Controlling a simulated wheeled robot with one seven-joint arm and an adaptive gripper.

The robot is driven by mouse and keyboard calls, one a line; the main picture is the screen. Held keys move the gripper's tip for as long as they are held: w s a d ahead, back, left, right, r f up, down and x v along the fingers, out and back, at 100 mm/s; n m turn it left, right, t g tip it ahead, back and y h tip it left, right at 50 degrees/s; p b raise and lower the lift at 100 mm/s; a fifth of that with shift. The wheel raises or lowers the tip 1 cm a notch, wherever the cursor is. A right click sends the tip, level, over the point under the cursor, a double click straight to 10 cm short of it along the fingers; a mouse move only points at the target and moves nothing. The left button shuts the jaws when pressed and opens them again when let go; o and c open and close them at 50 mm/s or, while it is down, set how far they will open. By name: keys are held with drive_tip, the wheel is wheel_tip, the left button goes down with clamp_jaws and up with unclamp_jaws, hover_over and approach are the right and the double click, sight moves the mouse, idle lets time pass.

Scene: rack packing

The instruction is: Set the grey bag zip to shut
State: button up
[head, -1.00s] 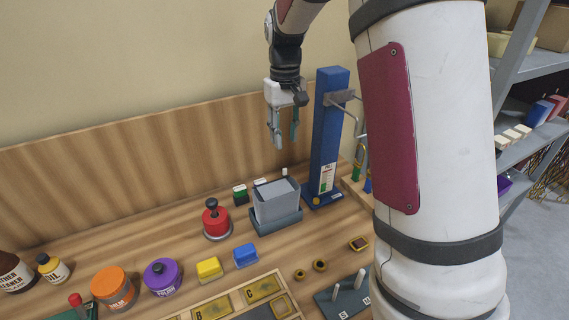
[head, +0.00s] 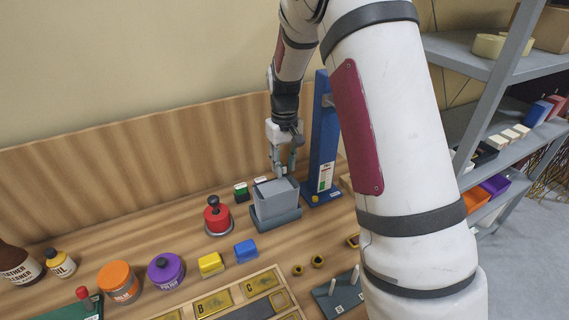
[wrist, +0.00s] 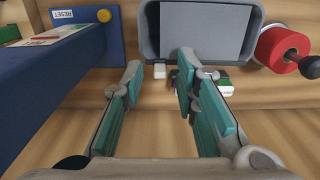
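The grey bag (head: 276,204) looks like a boxy grey container with a flat grey top, set in a darker grey tray (head: 277,222). It also shows in the wrist view (wrist: 198,57). A small white tab (wrist: 159,71) stands at its wall, left of its middle in the wrist view; I cannot tell for sure that it is the zip pull. My gripper (head: 283,172) points down at the bag's back edge. In the wrist view, my gripper (wrist: 160,67) has its teal-padded fingers apart, with the white tab between the tips and no visible grip on it.
A blue post (head: 324,140) rises close to my gripper at the right. A red knobbed pot (head: 217,217) stands left of the bag, with a small green-and-white block (head: 241,191) behind. Yellow (head: 210,264) and blue (head: 246,251) blocks sit in front. A wooden back panel (head: 130,175) runs behind.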

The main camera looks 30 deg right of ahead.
clamp_jaws()
drive_tip(key=shift+c, duration=2.2)
unclamp_jaws()
drive_tip(key=o, duration=0.7)
wheel_tip(320, 180, up, 12)
